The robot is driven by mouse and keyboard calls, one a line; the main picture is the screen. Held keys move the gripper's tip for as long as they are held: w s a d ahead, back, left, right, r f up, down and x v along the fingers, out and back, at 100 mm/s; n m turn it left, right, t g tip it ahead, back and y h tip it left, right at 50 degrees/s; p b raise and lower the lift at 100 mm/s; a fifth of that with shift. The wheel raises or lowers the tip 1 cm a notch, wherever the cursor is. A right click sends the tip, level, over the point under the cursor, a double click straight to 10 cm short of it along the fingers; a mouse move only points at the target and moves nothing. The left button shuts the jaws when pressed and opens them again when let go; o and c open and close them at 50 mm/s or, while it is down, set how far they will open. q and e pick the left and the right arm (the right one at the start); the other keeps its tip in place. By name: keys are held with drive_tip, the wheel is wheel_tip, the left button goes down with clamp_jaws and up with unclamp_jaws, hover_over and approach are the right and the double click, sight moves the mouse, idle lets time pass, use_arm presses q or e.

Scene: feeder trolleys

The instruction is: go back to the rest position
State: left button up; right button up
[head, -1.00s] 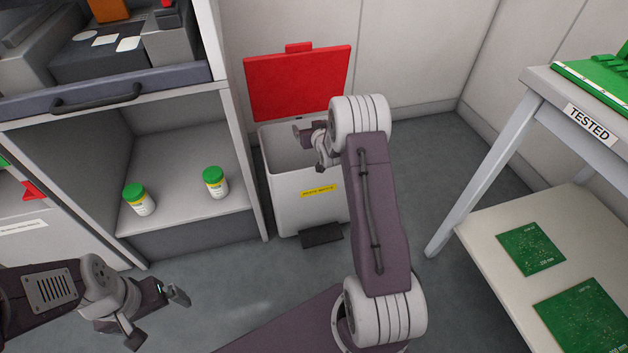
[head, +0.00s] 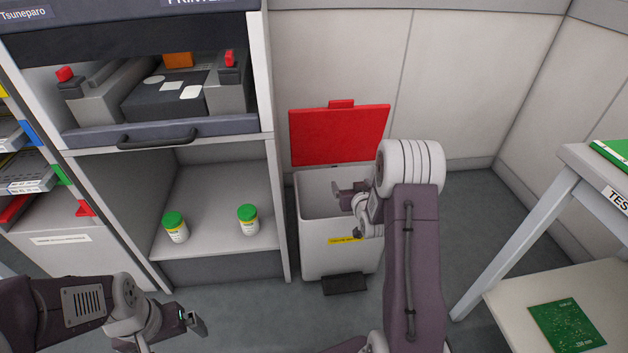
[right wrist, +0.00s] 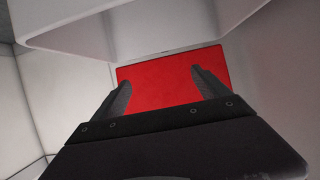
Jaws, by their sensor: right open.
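My right gripper (head: 350,210) is over the opening of the white bin (head: 320,263), with its fingers apart. In the right wrist view, the two fingers (right wrist: 162,90) stand apart with nothing between them, and the red lid (right wrist: 172,80) lies beyond them. The bin's red lid (head: 339,137) stands open against the wall in the head view. My left gripper (head: 170,333) is low at the front left, its fingers apart and empty.
Two green-capped jars (head: 175,227) (head: 248,220) stand on the shelf under the printer (head: 165,132), left of the bin. A table (head: 590,165) with a low shelf (head: 505,312) stands at the right. A green board (head: 567,326) lies on that shelf. Grey floor shows between bin and table.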

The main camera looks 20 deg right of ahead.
drive_tip(key=a+r+n+y+p, duration=0.3)
drive_tip(key=a+r+p, duration=0.2)
drive_tip(key=a+r, duration=1)
drive_tip(key=s+a+f+g, duration=0.1)
drive_tip(key=s+f+g, duration=0.25)
drive_tip(key=s, duration=0.55)
drive_tip(key=s+a+f+g, duration=0.1)
drive_tip(key=s+f+g, duration=0.25)
drive_tip(key=s, duration=0.55)
drive_tip(key=s+a+f+g, duration=0.2)
drive_tip(key=s+f+g, duration=0.15)
drive_tip(key=s, duration=0.45)
wheel_tip(320, 180, up, 38)
drive_tip(key=s+g+p, duration=0.1)
drive_tip(key=p, duration=3.7)
drive_tip(key=shift+s+d, duration=0.15)
drive_tip(key=shift+d, duration=0.1)
